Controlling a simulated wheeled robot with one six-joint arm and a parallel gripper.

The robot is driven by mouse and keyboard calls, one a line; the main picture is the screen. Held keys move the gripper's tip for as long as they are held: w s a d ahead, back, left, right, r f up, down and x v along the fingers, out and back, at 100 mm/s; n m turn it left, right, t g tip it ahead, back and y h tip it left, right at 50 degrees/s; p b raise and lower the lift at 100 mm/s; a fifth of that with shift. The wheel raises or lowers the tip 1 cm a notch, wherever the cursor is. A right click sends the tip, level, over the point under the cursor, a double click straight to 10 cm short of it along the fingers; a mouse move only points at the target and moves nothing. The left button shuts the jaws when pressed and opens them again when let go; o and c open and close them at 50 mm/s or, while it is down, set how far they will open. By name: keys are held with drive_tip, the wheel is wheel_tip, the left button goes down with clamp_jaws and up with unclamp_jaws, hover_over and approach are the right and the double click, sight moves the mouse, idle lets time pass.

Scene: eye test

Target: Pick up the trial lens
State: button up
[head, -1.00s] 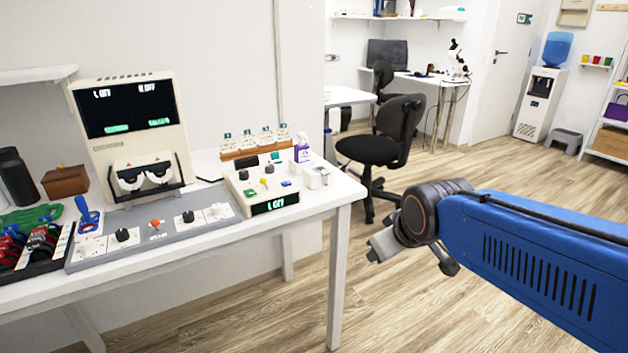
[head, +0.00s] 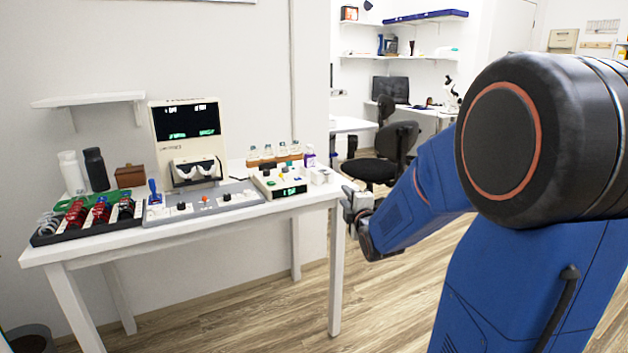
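A black tray (head: 60,238) at the left end of the white table holds several ring-shaped trial lenses, with red ones (head: 75,216) and dark ones among them. Which of them is the trial lens of the task I cannot tell. My gripper (head: 350,203) is beside the table's right end, far to the right of the tray and apart from the lenses. It is small and turned partly away, so its finger gap does not show clearly. I see nothing held in it.
The white table (head: 190,234) also bears a grey control panel (head: 215,207), a cream display machine (head: 186,145), a small button box (head: 268,182), several small bottles, a brown box (head: 130,176) and dark and white cylinders. A black chair (head: 395,140) stands behind my arm. Wood floor lies open in front.

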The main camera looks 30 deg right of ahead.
approach(328, 174)
drive_tip(key=x, duration=0.2)
drive_tip(key=shift+x, duration=3.05)
drive_tip(key=shift+s, duration=0.1)
clamp_jaws()
